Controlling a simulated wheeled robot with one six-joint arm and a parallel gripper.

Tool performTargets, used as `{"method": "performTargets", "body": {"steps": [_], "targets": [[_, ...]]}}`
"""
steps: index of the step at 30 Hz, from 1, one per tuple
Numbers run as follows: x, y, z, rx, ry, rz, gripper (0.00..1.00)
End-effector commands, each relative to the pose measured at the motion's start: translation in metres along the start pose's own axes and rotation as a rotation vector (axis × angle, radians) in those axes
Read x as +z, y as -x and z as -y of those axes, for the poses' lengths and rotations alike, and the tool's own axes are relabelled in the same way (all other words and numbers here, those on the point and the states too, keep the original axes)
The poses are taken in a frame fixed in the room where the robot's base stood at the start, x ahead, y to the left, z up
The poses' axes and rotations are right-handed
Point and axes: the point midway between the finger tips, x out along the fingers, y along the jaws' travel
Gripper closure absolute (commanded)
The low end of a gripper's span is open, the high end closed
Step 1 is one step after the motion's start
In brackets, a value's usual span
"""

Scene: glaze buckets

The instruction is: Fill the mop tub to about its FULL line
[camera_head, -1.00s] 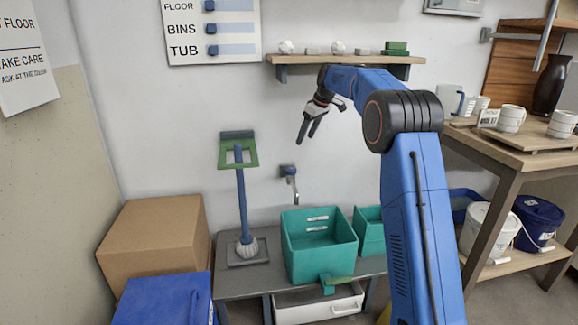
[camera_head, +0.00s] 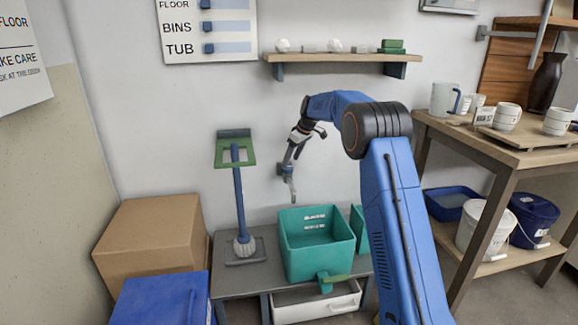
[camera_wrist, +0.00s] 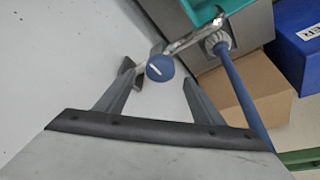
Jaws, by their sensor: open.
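A teal tub (camera_head: 303,264) stands on the grey bench below the wall tap, with white marks on its inside back wall. I cannot read a FULL line or see water in it. The tap spout (camera_head: 292,190) hangs over the tub's back left part; it also shows in the wrist view (camera_wrist: 195,36). The tap's round blue knob (camera_wrist: 160,68) sits ahead of and between my fingertips in the wrist view. My gripper (camera_head: 288,164) is open at the tap, its fingers apart on either side of the knob. In the wrist view the tub's corner (camera_wrist: 203,10) shows at the top.
A mop (camera_head: 241,200) stands upright left of the tub. A cardboard box (camera_head: 150,235) and a blue box (camera_head: 160,300) are further left. A second teal tub (camera_head: 358,228) is partly behind my arm. A shelf (camera_head: 340,58) hangs above; a wooden table (camera_head: 500,150) with cups is right.

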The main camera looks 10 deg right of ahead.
Motion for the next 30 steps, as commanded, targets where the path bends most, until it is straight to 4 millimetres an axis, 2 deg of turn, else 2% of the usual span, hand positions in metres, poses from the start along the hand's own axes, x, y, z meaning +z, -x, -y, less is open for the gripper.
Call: {"method": "performTargets", "body": {"steps": [3, 9, 20, 21, 26, 30], "targets": [[0.001, -0.019, 0.0, -0.002, -0.001, 0.002, 0.38], [0.0, -0.037, 0.0, -0.001, -0.001, 0.0, 0.38], [0.0, -0.042, 0.0, 0.0, -0.001, 0.0, 0.38], [0.0, -0.042, 0.0, 0.0, -0.001, 0.0, 0.41], [0.0, -0.042, 0.0, 0.0, 0.0, 0.0, 0.79], [0.0, -0.042, 0.0, 0.0, -0.001, 0.0, 0.79]]}}
